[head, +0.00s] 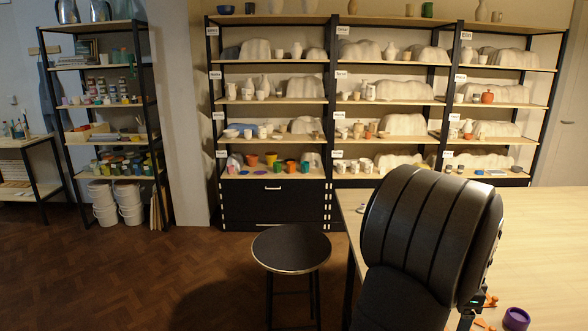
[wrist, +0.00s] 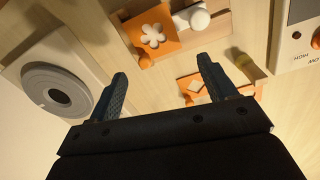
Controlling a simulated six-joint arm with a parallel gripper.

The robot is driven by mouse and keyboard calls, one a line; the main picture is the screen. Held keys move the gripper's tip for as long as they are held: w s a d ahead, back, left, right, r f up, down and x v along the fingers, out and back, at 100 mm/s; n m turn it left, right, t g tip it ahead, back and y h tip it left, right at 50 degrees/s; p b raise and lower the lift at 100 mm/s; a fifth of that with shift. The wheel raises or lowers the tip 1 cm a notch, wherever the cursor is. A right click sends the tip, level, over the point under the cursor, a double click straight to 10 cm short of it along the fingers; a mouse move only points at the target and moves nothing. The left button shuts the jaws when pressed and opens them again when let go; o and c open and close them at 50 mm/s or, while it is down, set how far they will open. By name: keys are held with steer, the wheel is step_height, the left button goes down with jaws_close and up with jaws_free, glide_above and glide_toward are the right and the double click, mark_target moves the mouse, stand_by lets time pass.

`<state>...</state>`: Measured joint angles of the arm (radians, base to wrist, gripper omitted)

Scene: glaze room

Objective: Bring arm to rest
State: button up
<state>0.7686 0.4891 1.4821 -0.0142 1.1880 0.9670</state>
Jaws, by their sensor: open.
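My gripper (wrist: 162,70) shows in the wrist view with its two dark fingers spread wide and nothing between them. Beyond the fingers is a pale wooden table surface (wrist: 120,60). An orange plate with a white flower shape (wrist: 152,36) lies ahead of the gap, and a second orange piece with a white diamond (wrist: 197,85) is partly hidden behind the right finger. In the head view my dark ribbed arm stands over the table (head: 540,225) at right; the arm hides most of the gripper there.
A grey round device with a dark disc (wrist: 50,88) is left of my gripper. A white box with a knob (wrist: 300,40) is at far right. In the head view, a purple cup (head: 516,319) is near the arm. A black stool (head: 290,248) stands before stocked shelves (head: 270,105).

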stand_by(0.3)
step_height(320, 180, down, 4)
steer(key=shift+r, duration=0.1)
step_height(320, 180, up, 12)
step_height(320, 180, down, 12)
steer(key=shift+f, duration=0.1)
step_height(320, 180, up, 4)
steer(key=shift+r, duration=0.1)
steer(key=s+d+r, duration=0.3)
steer(key=s+r, duration=0.4)
steer(key=s, duration=0.4)
steer(key=w+d+f, duration=0.4)
steer(key=w+d, duration=0.1)
steer(key=d, duration=0.4)
steer(key=f, duration=0.9)
steer(key=shift+w+d, duration=0.1)
steer(key=shift+d, duration=0.15)
steer(key=shift+r, duration=1.2)
